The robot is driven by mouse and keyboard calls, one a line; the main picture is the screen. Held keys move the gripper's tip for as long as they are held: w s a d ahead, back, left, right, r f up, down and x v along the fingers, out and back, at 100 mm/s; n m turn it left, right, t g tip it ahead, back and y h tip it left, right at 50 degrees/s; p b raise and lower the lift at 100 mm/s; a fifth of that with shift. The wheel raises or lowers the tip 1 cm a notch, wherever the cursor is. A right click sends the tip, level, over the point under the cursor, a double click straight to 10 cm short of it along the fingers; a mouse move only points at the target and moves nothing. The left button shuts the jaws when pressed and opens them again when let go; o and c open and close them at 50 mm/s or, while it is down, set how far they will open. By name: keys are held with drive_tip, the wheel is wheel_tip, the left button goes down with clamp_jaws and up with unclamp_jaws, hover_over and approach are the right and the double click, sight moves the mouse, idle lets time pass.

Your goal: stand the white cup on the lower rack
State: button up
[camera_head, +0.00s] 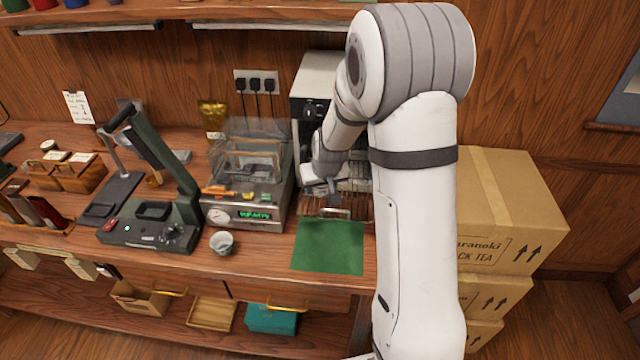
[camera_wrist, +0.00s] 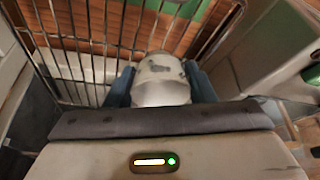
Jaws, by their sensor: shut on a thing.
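A white cup (camera_wrist: 160,88) with a dark mark on it is between the blue fingers of my gripper (camera_wrist: 161,92) in the wrist view. My gripper is shut on it. In the head view my gripper (camera_head: 322,186) is at the open front of the white and black cabinet (camera_head: 318,75), and I cannot make out the cup there. I cannot tell whether the cup touches the rack, or which rack level this is. My arm hides much of the cabinet.
A small pale cup (camera_head: 222,243) stands on the wooden counter beside a scale (camera_head: 245,215) with a green display. A green cloth (camera_head: 328,247) lies in front of the cabinet. A dark press (camera_head: 150,235) stands left. Cardboard boxes (camera_head: 510,210) are stacked right.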

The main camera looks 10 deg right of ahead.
drive_tip(key=shift+s+r, duration=0.1)
drive_tip(key=o, duration=1)
drive_tip(key=shift+c, duration=0.2)
drive_tip(key=shift+r, duration=0.4)
drive_tip(key=b+v, duration=0.2)
drive_tip(key=v, duration=0.9)
drive_tip(key=s+r, duration=0.2)
drive_tip(key=s, duration=1)
drive_tip(key=s+r+g, duration=0.1)
drive_tip(key=s+r, duration=0.2)
drive_tip(key=s, duration=0.9)
drive_tip(key=shift+d+r+m, duration=0.15)
drive_tip(key=shift+d+m, duration=0.15)
drive_tip(key=shift+m, duration=0.1)
